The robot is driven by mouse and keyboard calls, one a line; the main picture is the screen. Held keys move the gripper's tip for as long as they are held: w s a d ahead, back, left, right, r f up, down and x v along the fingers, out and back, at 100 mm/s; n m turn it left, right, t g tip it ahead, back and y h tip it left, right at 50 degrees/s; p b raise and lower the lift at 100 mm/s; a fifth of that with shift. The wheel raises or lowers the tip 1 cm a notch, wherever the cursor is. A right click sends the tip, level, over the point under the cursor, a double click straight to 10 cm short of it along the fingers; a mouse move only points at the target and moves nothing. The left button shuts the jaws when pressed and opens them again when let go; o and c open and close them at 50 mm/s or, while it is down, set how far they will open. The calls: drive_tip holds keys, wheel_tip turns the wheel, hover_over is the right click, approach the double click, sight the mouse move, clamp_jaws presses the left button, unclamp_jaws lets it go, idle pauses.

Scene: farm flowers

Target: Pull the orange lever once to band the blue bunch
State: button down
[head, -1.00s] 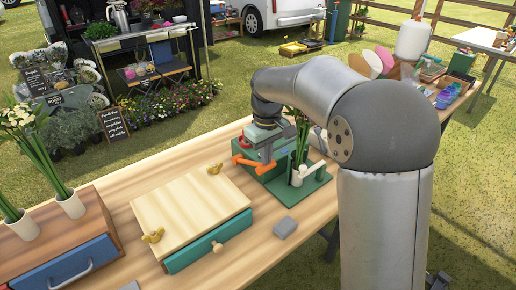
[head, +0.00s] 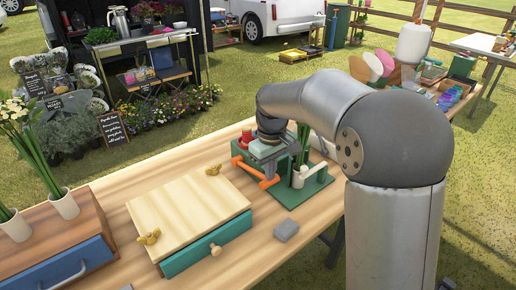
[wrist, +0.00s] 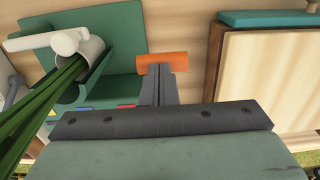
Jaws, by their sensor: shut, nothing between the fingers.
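The orange lever (head: 255,173) is on the front of the green banding device (head: 247,162). Its orange grip (wrist: 175,61) shows across my fingertips in the wrist view. My gripper (head: 270,168) is shut and empty, pointing down at the lever; its fingers (wrist: 158,78) meet at the near side of the grip. I cannot tell whether they press on it. The stems also show at the left of the wrist view (wrist: 45,108). No blue blooms are visible.
A wooden box (head: 185,205) with a green drawer stands left of the device, and a grey block (head: 286,230) lies in front. A brown box (head: 90,225) with a blue drawer is further left, near white flowers in cups. Bare table lies between boxes and device.

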drive_tip(key=shift+s+f, duration=0.1)
drive_tip(key=shift+f, duration=0.45)
drive_tip(key=shift+s+d+f+b, duration=0.1)
drive_tip(key=shift+f+b, duration=0.75)
drive_tip(key=shift+f, duration=0.2)
drive_tip(key=shift+r, duration=0.2)
wheel_tip(320, 180, up, 15)
drive_tip(key=s+d+p, duration=0.1)
drive_tip(key=p, duration=1)
drive_tip(key=shift+s+d+p, duration=0.15)
drive_tip(key=shift+s+p, duration=0.1)
drive_tip(key=shift+p, duration=0.15)
